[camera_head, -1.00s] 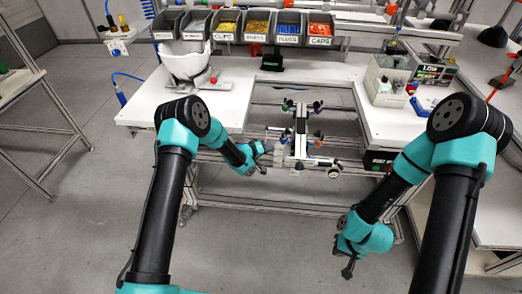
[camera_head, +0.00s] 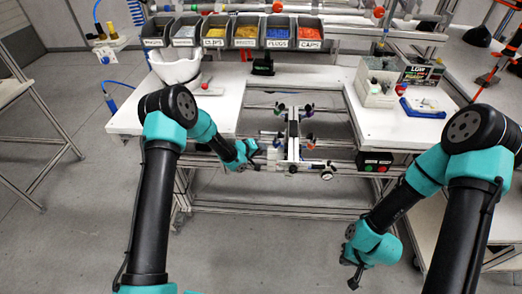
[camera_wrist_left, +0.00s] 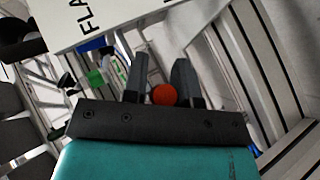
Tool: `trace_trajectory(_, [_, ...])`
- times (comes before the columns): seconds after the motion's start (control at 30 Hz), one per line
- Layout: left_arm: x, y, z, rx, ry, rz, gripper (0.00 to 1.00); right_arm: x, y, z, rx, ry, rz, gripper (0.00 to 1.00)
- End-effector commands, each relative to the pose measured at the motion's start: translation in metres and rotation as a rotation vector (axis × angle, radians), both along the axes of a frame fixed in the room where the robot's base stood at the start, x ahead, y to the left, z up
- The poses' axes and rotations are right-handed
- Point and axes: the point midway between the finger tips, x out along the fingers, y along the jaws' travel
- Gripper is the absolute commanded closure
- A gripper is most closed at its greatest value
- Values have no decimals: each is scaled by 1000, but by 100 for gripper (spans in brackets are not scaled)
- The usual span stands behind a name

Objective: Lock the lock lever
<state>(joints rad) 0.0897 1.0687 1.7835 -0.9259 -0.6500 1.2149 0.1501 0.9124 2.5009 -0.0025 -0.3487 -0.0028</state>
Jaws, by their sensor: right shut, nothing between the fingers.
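A fixture (camera_head: 293,135) with an upright bar, coloured knobs and clamps stands in the gap between the white worktops. I cannot make out for certain which part is the lock lever. My left gripper (camera_head: 256,152) is just left of the fixture, by its pale block. In the left wrist view its two fingers (camera_wrist_left: 160,78) are apart. A red ball-shaped knob (camera_wrist_left: 163,95) shows between them near their bases; I cannot tell whether they touch it. My right gripper (camera_head: 353,278) is shut and empty, low in front of the right worktop, well away from the fixture.
A white helmet shell (camera_head: 176,65) stands on the left worktop (camera_head: 215,112). Labelled parts bins (camera_head: 247,32) line the back. A white panel (camera_wrist_left: 95,20) with lettering is close in the left wrist view.

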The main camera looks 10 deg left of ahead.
Motion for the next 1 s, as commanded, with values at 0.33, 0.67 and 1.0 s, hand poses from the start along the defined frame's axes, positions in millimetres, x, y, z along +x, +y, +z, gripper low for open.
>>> trace_trajectory(0.33, [0, 0, 0, 1, -1, 0, 53, 0, 0, 0, 0, 0, 0, 100])
trace_trajectory(0.67, [-8, 9, 7, 0, -1, 2, 53, 0, 0, 0, 0, 0, 0, 100])
trace_trajectory(1.0, [-49, 52, 6, 1, 1, 4, 53, 0, 0, 0, 0, 0, 0, 100])
